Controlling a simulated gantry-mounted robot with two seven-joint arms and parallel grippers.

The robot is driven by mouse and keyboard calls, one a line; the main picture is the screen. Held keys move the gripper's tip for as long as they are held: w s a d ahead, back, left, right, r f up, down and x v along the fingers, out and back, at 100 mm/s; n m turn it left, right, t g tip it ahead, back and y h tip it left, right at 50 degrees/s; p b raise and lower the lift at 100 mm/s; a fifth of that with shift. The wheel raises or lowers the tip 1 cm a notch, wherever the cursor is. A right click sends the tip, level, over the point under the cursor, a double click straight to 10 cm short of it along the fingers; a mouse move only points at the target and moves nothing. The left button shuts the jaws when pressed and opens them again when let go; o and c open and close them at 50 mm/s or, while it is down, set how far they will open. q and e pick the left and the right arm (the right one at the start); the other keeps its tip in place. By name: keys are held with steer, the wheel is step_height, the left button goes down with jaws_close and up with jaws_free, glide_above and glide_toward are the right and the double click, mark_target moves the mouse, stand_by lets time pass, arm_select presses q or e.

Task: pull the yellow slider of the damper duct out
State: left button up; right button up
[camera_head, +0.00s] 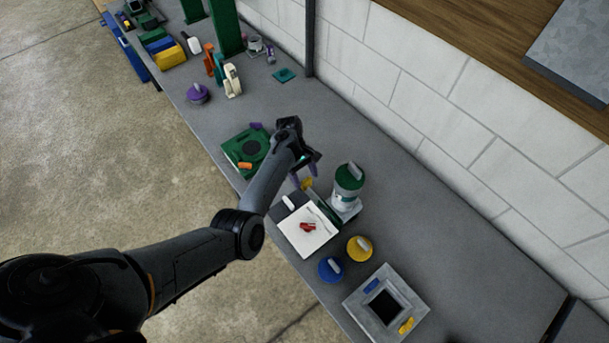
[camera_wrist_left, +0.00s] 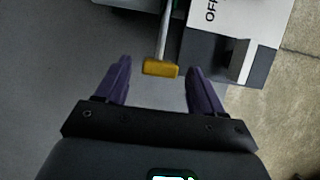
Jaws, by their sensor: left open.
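A grey square duct (camera_head: 361,305) with a dark opening lies at the lower right of the bench in the head view. A yellow slider (camera_head: 406,325) sits on its near right side and a blue piece (camera_head: 371,286) on its upper left side. My left gripper (camera_head: 307,170) is open and empty, well up the bench from this duct. In the left wrist view, a yellow block (camera_wrist_left: 161,69) on a thin grey rod shows between the spread purple fingers, with no visible contact. That block belongs beside a box marked OFF (camera_wrist_left: 212,22), not visibly to the duct.
A green-and-white canister (camera_head: 347,186) stands close to my left gripper. A white board (camera_head: 308,238) with a red item, a blue puck (camera_head: 330,270) and a yellow puck (camera_head: 359,249) lie between gripper and duct. A block wall (camera_head: 440,110) runs behind the bench.

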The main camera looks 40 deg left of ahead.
arm_select(q)
steer(key=s+b+v, duration=0.1)
steer(key=v, duration=0.9)
steer(key=shift+w+r, duration=0.4)
steer(key=shift+w, duration=0.05)
steer(key=shift+a, duration=0.2)
